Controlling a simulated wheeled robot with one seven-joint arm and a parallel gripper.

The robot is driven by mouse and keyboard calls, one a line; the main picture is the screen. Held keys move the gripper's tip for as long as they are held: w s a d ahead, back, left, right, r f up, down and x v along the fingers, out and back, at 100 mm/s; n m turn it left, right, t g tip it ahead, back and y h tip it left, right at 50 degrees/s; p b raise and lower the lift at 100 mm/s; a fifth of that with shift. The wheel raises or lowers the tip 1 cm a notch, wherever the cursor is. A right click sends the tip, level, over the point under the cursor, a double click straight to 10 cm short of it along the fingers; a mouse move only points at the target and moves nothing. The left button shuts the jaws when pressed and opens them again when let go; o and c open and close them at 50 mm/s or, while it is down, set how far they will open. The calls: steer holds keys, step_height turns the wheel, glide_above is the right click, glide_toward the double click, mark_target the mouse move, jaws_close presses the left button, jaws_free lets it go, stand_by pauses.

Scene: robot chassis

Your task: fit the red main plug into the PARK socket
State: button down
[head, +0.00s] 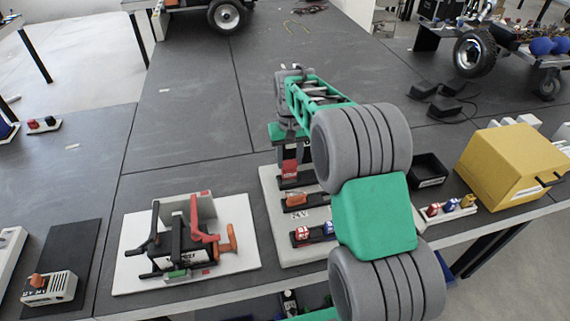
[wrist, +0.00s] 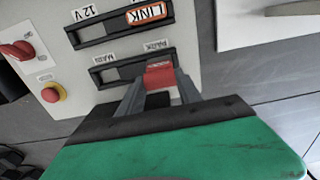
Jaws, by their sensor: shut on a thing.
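The red main plug (head: 290,170) is held upright between the fingers of my gripper (head: 291,152), over the far end of the white panel (head: 272,220). In the wrist view the red plug (wrist: 158,74) sits between the two grey fingers of my gripper (wrist: 161,84). It is at the PARK-labelled end of a black two-place holder (wrist: 104,76), just below the PARK label (wrist: 156,46). The MAIN end, by the MAIN label (wrist: 104,59), looks empty. The fingers and plug hide the PARK opening, so I cannot tell how deep the plug sits.
An orange LINK plug (wrist: 148,14) stands in the neighbouring holder. A red knob (wrist: 16,50) and a red button on yellow (wrist: 51,93) are on the panel. A clamp fixture (head: 186,240) is left of the panel; a black bin (head: 428,170) and yellow box (head: 512,165) are right.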

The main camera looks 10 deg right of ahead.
mark_target(289, 161)
steer(key=shift+f, duration=1.35)
steer(key=shift+f, duration=0.1)
steer(key=c, duration=0.8)
jaws_free()
step_height(289, 161, up, 12)
steer(key=s+r+t, duration=0.2)
steer(key=s+r, duration=0.1)
steer(key=s, duration=0.9)
steer(key=shift+t, duration=0.7)
steer(key=s+f, duration=0.2)
steer(key=s, duration=0.2)
steer(key=s+a+f, duration=0.1)
steer(key=s+f, duration=0.1)
steer(key=s, duration=0.2)
steer(key=s+f, duration=0.2)
steer(key=s, duration=0.2)
steer(key=shift+s+a+f+b, duration=0.15)
steer(key=shift+s+a+b, duration=0.05)
steer(key=shift+a+b, duration=0.2)
